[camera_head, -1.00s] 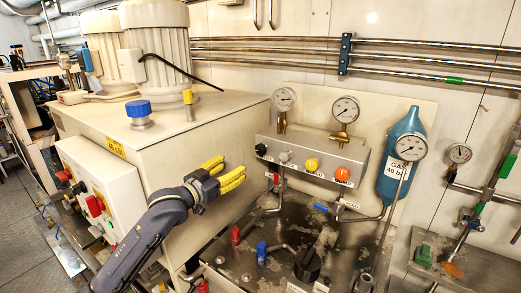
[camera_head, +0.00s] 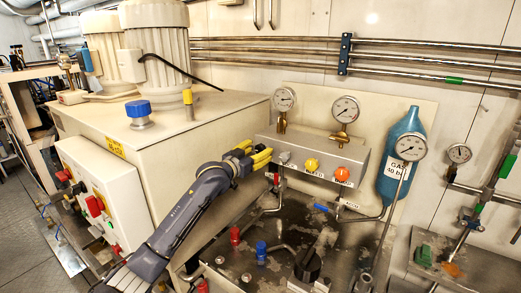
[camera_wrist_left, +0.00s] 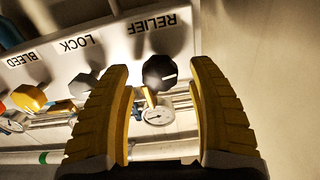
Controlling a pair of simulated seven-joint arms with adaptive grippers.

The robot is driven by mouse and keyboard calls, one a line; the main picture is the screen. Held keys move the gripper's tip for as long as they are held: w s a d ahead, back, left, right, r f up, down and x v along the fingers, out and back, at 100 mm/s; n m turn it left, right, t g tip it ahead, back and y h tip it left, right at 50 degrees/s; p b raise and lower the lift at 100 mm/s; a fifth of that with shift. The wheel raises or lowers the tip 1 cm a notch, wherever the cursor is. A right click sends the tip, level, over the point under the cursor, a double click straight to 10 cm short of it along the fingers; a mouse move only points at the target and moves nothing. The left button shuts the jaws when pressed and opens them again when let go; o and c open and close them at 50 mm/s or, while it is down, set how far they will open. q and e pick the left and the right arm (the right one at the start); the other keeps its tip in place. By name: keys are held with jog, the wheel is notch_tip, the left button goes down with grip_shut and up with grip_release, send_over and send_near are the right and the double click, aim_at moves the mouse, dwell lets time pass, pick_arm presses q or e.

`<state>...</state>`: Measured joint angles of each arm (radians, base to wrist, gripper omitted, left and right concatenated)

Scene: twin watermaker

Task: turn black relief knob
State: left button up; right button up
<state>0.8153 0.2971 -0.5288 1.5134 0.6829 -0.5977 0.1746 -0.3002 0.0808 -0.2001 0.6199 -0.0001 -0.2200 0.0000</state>
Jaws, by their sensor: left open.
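In the head view my left gripper (camera_head: 258,155) is at the left end of the grey valve block (camera_head: 318,150) and hides the relief knob there. My right gripper is not in view.
The grey lock knob (camera_wrist_left: 84,84) is close beside the left finger in the wrist view. A yellow knob (camera_head: 312,164) and an orange knob (camera_head: 342,173) are farther right on the block. Gauges (camera_head: 285,99) stand above. A beige tank cabinet (camera_head: 190,150) is left of the block.

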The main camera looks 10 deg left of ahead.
pick_arm(q)
jog(key=shift+x, duration=0.8)
jog(key=shift+c, duration=0.5)
jog(key=shift+r, duration=0.1)
grip_shut()
